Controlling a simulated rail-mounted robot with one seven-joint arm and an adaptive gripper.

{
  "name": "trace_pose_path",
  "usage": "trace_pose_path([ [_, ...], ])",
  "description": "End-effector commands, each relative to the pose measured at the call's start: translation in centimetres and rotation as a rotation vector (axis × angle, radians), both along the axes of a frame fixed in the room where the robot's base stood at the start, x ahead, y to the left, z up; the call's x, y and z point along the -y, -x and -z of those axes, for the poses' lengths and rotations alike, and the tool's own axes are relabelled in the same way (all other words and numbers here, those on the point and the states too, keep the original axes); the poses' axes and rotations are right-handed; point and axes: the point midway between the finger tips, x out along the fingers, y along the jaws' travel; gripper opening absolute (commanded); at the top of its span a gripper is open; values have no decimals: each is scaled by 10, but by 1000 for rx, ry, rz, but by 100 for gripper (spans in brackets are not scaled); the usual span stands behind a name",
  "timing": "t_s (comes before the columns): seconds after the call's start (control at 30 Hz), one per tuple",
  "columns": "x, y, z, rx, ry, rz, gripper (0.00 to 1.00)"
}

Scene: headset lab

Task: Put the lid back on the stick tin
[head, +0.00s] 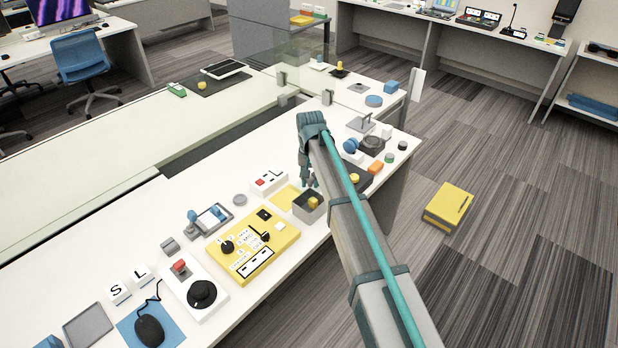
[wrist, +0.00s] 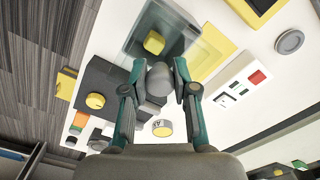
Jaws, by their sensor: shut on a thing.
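My gripper (wrist: 159,88) is shut on a grey rounded piece (wrist: 160,74), which shows between the fingertips in the wrist view. It may be the lid or its knob; I cannot tell which. In the head view my gripper (head: 308,184) points down just behind an open grey box (head: 309,214) with a yellow block (head: 312,202) inside. The box also shows beyond the fingertips in the wrist view (wrist: 133,44). A round yellow-topped thing with a dark label (wrist: 162,128) shows between the fingers, nearer the palm. I cannot tell which container is the stick tin.
A yellow control panel (head: 271,252) lies left of the box, and a white panel with a red button (head: 269,181) stands behind it. A dark plate with a yellow knob (wrist: 95,100) and an orange block (head: 375,168) are to the right. The bench is crowded.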

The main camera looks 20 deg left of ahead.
Motion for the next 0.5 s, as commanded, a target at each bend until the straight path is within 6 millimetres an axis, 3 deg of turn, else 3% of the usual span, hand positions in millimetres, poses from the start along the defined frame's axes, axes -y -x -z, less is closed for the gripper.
trace_pose_path([
  [0.5,0,0,41,0,0,1,0],
])
